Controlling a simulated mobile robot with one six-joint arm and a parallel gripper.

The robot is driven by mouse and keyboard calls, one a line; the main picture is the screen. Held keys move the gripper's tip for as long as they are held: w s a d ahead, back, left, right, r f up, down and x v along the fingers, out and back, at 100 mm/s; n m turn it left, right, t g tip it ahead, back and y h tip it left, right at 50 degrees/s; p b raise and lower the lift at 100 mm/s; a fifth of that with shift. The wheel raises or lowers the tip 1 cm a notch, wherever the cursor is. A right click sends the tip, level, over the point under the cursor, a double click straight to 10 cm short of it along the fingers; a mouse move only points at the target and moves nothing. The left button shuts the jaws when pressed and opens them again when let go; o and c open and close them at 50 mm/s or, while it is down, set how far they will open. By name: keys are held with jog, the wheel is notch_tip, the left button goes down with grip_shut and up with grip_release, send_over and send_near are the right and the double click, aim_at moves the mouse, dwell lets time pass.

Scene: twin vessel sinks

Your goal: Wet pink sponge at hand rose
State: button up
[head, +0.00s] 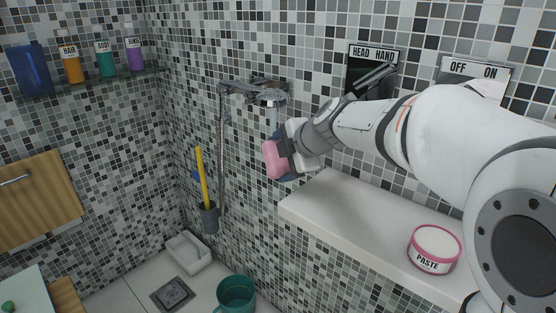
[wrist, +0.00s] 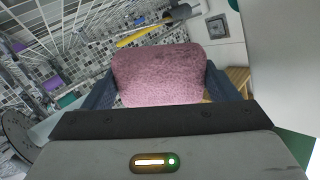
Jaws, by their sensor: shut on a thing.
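The pink sponge (head: 274,160) is held in my gripper (head: 286,158), beside the tiled wall and above the white ledge's left end. In the wrist view the sponge (wrist: 158,76) sits between the two dark blue fingers, which press on its sides. The hand rose (head: 270,98) hangs in its wall holder, with its hose running down the wall. It is just above the sponge. A faint bluish streak (head: 273,121) runs from the rose down toward the sponge and looks like water.
A HEAD/HAND panel (head: 373,54) with a lever and an OFF/ON panel (head: 473,72) are on the wall behind my arm. A paste tub (head: 435,250) stands on the white ledge (head: 350,215). A teal mug (head: 236,292) is below. Bottles line a shelf (head: 120,79) at left.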

aim_at(274, 175)
jog(key=shift+s+f+b, duration=0.1)
jog(key=shift+s+b, duration=1.45)
jog(key=shift+s, duration=1.45)
jog(key=shift+s+f+b, duration=0.25)
jog(key=shift+s+b, duration=0.15)
jog(key=shift+s, duration=0.4)
jog(key=shift+s+d+r, duration=0.1)
jog(key=shift+s, duration=0.2)
jog(key=s+r, duration=0.4)
jog(key=shift+s+r+p, duration=0.2)
jog(key=shift+s+p, duration=0.1)
jog(key=shift+s, duration=0.05)
